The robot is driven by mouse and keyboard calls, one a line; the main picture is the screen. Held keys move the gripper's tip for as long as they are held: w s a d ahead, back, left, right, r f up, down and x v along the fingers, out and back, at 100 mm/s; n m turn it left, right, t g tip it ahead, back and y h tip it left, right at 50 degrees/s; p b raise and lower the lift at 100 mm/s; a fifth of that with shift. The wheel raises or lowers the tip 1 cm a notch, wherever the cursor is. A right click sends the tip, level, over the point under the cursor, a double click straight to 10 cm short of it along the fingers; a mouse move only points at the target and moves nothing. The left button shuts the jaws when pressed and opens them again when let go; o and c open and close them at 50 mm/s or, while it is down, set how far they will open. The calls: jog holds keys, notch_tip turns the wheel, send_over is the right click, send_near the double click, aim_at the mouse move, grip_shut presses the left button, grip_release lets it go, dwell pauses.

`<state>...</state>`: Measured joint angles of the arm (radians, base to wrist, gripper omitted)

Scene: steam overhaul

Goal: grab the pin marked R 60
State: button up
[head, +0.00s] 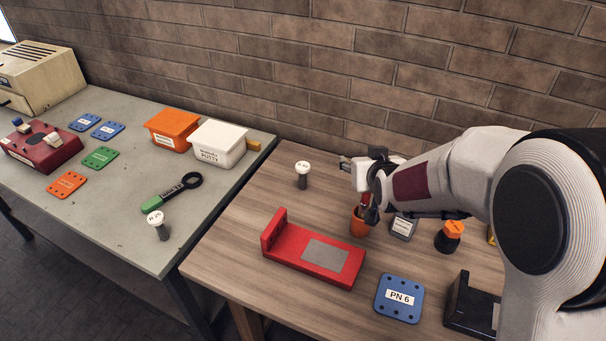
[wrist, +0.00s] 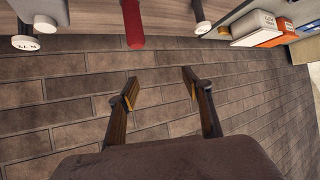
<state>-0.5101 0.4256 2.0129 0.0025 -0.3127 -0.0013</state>
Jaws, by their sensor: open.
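A white-capped pin (head: 303,169) with a dark shank stands upright on the wooden table, left of my gripper. Its marking is small and may read R 60. A second white-capped pin (head: 156,219), which seems to read R 25, stands on the grey bench's front edge. A marked white cap (wrist: 24,43), too blurred to read surely, shows at that view's upper left.
A red holder (head: 283,257), a blue PN 6 plate (head: 399,310), a black bottle with orange cap (head: 449,240) and a black block (head: 468,312) stand nearby. The brick wall (head: 330,60) bounds the back.

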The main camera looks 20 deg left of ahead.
aim_at(303, 167)
jog(key=a+f+n+y, duration=0.1)
jog(key=a+f+y, duration=0.1)
jog(key=a+f, duration=0.8)
jog(key=a, duration=0.3)
jog(key=shift+a+n+t+y, duration=0.2)
jog(key=shift+n+t+y, duration=0.1)
jog(key=shift+n+y, duration=0.1)
jog(key=shift+f, duration=0.1)
jog(key=shift+x, duration=1.3)
jog(key=shift+x, duration=2.55)
jog(key=shift+d+f, duration=0.15)
jog(key=shift+d, duration=0.05)
